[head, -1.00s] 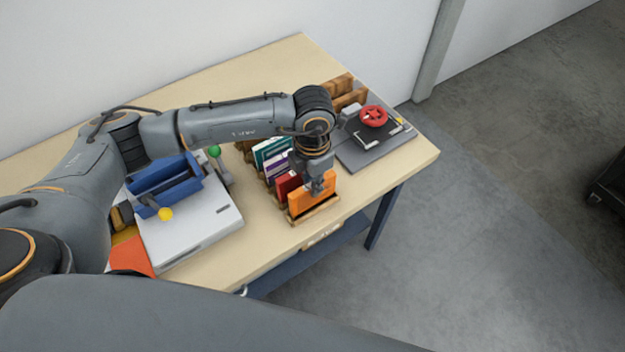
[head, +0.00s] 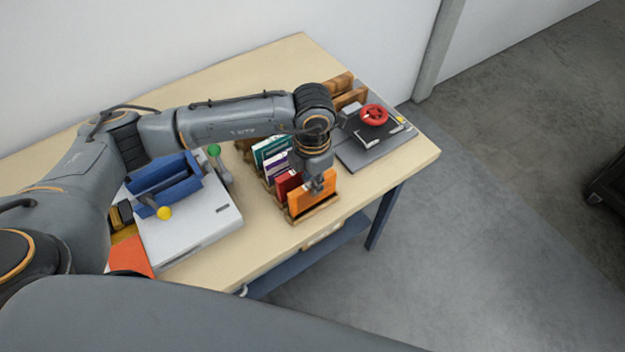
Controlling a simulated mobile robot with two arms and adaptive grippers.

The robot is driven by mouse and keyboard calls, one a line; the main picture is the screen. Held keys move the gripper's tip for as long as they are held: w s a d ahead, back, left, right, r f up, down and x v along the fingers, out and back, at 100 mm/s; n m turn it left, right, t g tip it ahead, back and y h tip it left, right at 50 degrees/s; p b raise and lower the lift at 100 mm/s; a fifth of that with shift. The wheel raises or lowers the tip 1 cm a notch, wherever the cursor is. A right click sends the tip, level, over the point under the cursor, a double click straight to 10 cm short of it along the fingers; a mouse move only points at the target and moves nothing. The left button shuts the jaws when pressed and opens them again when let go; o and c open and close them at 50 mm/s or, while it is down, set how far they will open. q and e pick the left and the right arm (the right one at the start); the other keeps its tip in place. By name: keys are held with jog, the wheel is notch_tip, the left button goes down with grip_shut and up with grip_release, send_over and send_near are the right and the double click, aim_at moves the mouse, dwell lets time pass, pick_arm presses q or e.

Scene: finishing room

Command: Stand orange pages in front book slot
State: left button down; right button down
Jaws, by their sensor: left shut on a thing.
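The orange pages (head: 307,203) stand upright in the front slot of the wooden book rack (head: 318,217), at the rack's near end. My left gripper (head: 316,187) reaches down from above and is shut on the top edge of the orange pages. Its fingers hide part of that edge. Behind the pages in the rack stand a red book (head: 287,183), a white and purple book (head: 275,165) and a teal book (head: 270,150). How deep the pages sit in the slot is hard to tell. My right gripper is not in view.
Left of the rack is a grey-white machine (head: 190,228) with a blue part (head: 165,182) and green and yellow knobs. Right of it is a dark press with a red handwheel (head: 373,116). Bare tabletop (head: 245,240) lies left of the rack's front.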

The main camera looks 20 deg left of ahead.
pick_arm(q)
jog(key=shift+b, duration=0.3)
jog(key=shift+f+b, duration=0.55)
jog(key=shift+f, duration=0.05)
dwell(0.4)
jog(key=c, duration=1.6)
grip_release()
jog(key=shift+o, duration=0.2)
jog(key=shift+r+p, duration=1.6)
jog(key=shift+r, duration=1.35)
notch_tip(320, 180, up, 5)
jog(key=shift+r+p, duration=0.1)
jog(key=shift+p, duration=1.1)
